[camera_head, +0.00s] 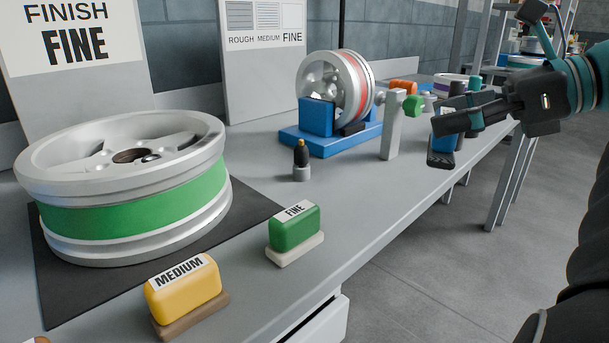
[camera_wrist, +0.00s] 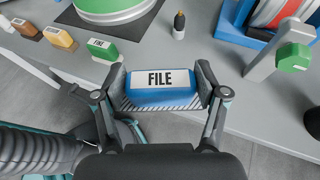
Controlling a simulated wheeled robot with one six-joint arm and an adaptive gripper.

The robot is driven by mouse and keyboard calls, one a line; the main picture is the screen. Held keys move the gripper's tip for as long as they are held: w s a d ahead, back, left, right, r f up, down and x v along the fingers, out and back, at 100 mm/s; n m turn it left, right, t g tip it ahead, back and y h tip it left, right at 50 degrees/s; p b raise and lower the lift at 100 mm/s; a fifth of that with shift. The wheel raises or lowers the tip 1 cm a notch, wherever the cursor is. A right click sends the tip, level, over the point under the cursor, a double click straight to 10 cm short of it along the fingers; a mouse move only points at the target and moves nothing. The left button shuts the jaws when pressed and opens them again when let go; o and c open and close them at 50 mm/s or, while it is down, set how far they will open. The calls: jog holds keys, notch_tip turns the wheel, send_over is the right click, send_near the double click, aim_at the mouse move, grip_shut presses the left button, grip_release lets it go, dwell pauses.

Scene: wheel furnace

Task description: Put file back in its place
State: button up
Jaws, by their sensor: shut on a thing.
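My gripper (camera_head: 452,120) is closed around the file, a blue block with a white FILE label and a dark, striped base. In the wrist view the file (camera_wrist: 160,96) sits between both fingers of my gripper (camera_wrist: 160,86), its label facing the camera. In the head view the file (camera_head: 441,150) is partly hidden by the fingers and hangs beyond the front edge of the bench. The green FINE block (camera_head: 294,232) and the yellow MEDIUM block (camera_head: 184,288) stand in a row along the bench's front edge. A brown block (camera_wrist: 25,27) continues the row.
A wheel with a green band (camera_head: 130,212) lies on a dark mat (camera_head: 70,285). Another wheel (camera_head: 335,85) stands on a blue stand (camera_head: 320,140), beside a grey post (camera_head: 391,130) with a green knob. Bench (camera_head: 350,195) space beyond FINE is clear.

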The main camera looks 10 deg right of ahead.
jog(key=x, duration=0.4)
jog(key=f+b+x, duration=0.1)
jog(key=x, duration=0.3)
jog(key=b+x, duration=0.1)
jog(key=x, duration=0.3)
jog(key=shift+s+d+f, duration=0.15)
jog(key=shift+s+f, duration=0.05)
jog(key=shift+f, duration=0.25)
jog(key=shift+f+b, duration=0.75)
jog(key=shift+f, duration=1.15)
jog(key=o, duration=1.3)
jog(key=shift+f, duration=0.15)
jog(key=shift+c, duration=0.2)
